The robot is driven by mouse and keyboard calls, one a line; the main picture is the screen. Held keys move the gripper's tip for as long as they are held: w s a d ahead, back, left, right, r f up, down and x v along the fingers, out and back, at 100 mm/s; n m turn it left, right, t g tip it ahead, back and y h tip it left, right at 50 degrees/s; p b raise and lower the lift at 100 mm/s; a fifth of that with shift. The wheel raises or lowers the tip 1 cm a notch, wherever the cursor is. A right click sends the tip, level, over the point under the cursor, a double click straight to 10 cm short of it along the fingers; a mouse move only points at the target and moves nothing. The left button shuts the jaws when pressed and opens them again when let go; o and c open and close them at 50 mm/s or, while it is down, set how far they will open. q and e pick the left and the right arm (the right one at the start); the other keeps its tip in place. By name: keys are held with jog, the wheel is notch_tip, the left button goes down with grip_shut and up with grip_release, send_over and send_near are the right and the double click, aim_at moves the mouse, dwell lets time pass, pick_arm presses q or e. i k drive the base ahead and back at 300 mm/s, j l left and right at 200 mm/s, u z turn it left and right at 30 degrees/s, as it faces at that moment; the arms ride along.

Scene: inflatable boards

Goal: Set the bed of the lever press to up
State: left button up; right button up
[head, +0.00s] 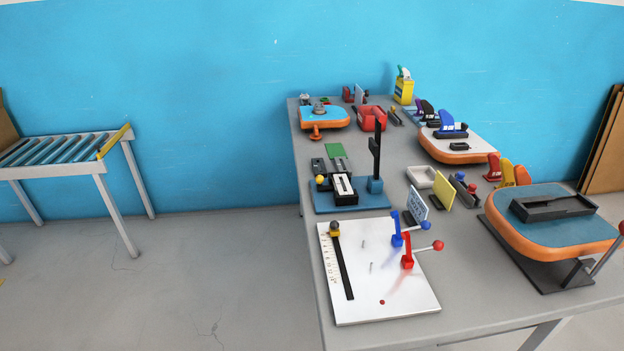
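Neither of my grippers is in view. No part is clearly labelled as the lever press, so I cannot tell for certain which fixture it is. One candidate is a fixture on a blue base (352,204) with a black upright post (375,152), a yellow knob (320,180) and a black-and-white slotted block (343,188). Another is at the right front: a blue-topped orange board (560,212) over a dark base plate (525,268), with a red-handled lever (607,247) cut off by the right edge. The bed's height setting cannot be read in either.
All stand on a grey table (470,300). A white panel (360,290) with a slider, a blue lever (398,230) and a red lever (408,251) is at the front left. More orange-edged boards stand behind. A roller conveyor (65,150) is far left; floor between is clear.

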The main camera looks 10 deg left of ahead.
aim_at(318, 178)
jog(key=i+j+z, duration=0.15)
jog(key=j+z, duration=0.2)
jog(key=j, duration=0.55)
jog(key=i+j+z, duration=0.1)
jog(key=j+z, duration=0.3)
jog(key=j, duration=0.55)
jog(key=i+j+z, duration=0.45)
jog(key=i+j, duration=0.15)
jog(key=j, duration=0.2)
jog(key=i+j+z, duration=0.2)
jog(key=j, duration=0.25)
jog(key=i, duration=0.05)
